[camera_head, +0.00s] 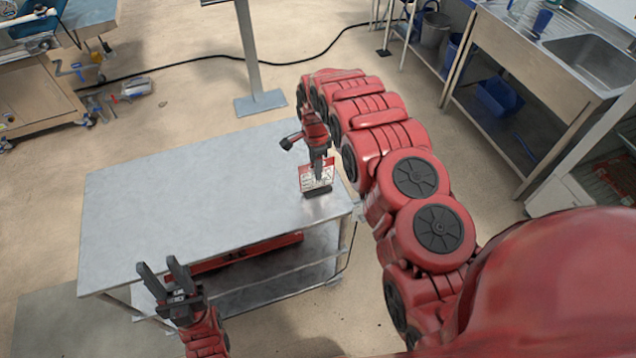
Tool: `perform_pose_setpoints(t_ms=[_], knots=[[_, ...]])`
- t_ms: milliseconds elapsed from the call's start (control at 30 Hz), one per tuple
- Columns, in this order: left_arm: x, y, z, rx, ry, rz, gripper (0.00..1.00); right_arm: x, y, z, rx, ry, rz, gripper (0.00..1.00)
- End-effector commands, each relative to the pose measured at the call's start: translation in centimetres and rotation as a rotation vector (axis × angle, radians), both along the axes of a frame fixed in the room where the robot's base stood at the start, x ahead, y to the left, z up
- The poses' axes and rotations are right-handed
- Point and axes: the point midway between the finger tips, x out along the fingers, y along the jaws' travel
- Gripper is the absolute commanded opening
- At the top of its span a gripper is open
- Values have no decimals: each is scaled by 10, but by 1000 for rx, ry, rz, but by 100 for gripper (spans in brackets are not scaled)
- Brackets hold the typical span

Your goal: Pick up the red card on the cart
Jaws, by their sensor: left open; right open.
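The red card (306,178) stands upright in a dark holder (318,191) near the right end of the cart's grey top (180,200). It has a red border and a pale printed middle. My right gripper (319,174) points down right at the card and covers part of it; I cannot tell whether its fingers touch the card. My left gripper (160,272) is open and empty, fingers pointing up, by the cart's front left edge.
The rest of the cart top is bare. A red object (245,252) lies on the cart's lower shelf. A grey post on a base plate (260,102) stands behind the cart. A sink bench (540,75) is at the right, a workbench (35,100) at the far left.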

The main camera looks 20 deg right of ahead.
Motion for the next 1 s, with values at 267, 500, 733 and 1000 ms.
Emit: perform_pose_setpoints(t_ms=[267, 500, 733, 1000], knots=[[0, 0, 20, 0, 0, 0, 40, -3, -3, -17, 0, 1, 0, 41], [0, 0, 29, 0, 0, 0, 40, -4, -6, -42, 1, -1, 0, 41], [0, 0, 31, 0, 0, 0, 40, -5, -5, -54, 1, -1, 0, 41], [0, 0, 31, 0, 0, 0, 40, -5, -5, -54, 1, -1, 0, 41]])
